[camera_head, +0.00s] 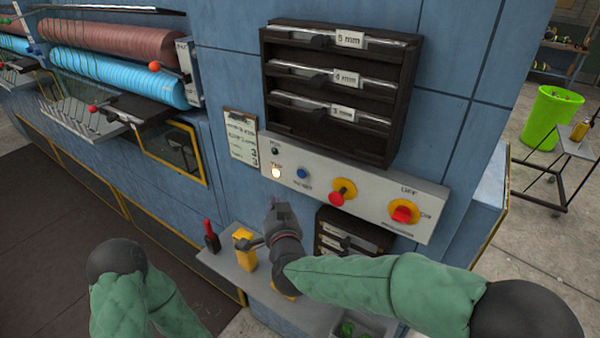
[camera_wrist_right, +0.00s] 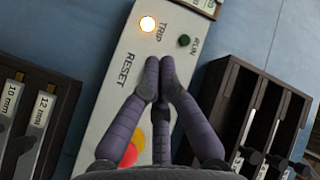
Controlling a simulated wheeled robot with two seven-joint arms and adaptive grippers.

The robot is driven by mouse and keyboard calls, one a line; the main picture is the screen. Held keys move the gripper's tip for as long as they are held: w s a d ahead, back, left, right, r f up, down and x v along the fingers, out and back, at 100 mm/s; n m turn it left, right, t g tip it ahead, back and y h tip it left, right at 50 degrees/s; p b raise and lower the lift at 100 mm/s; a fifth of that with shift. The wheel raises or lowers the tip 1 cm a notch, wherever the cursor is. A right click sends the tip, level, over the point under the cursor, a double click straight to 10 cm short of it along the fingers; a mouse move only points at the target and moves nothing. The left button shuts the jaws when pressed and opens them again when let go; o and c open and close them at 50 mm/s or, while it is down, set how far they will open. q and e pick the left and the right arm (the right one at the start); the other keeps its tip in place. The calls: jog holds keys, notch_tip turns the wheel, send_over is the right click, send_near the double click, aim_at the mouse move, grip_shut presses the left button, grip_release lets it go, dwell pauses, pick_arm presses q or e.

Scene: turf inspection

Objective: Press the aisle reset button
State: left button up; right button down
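The blue reset button (camera_head: 302,173) sits on a light grey control panel (camera_head: 368,198), right of the lit TRIP lamp (camera_head: 276,172). In the right wrist view the RESET label (camera_wrist_right: 123,70) shows, but the button is hidden behind my fingers. My right gripper (camera_head: 278,205) is below and slightly left of the button, pointing up toward the panel. In the right wrist view its fingertips (camera_wrist_right: 160,68) are together with nothing between them. I cannot tell its exact gap to the panel. My left gripper is out of view.
Two red-and-yellow switches (camera_head: 404,212) sit on the panel's right part. A dark drawer rack (camera_head: 338,90) is above it. A shelf (camera_head: 232,268) below holds a yellow bottle (camera_head: 244,250) and a red-handled tool (camera_head: 211,237). A notice (camera_head: 241,138) hangs left of the panel.

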aim_at(302, 173)
jog(key=w+d+b, duration=0.2)
jog(key=w+d, duration=0.3)
jog(key=w, duration=0.2)
jog(key=shift+w, duration=0.25)
jog(key=shift+w+d+f+b, duration=0.1)
jog(key=shift+w+d+b, duration=0.1)
jog(key=shift+b, duration=0.2)
dwell(1.3)
jog(key=shift+w+d, duration=0.15)
jog(key=shift+w+d+b, duration=0.3)
jog(key=shift+w, duration=0.05)
dwell(1.1)
jog(key=shift+s+a, duration=0.1)
jog(key=shift+a, duration=0.05)
jog(key=shift+s+a, duration=0.4)
jog(key=shift+s, duration=0.2)
dwell(0.3)
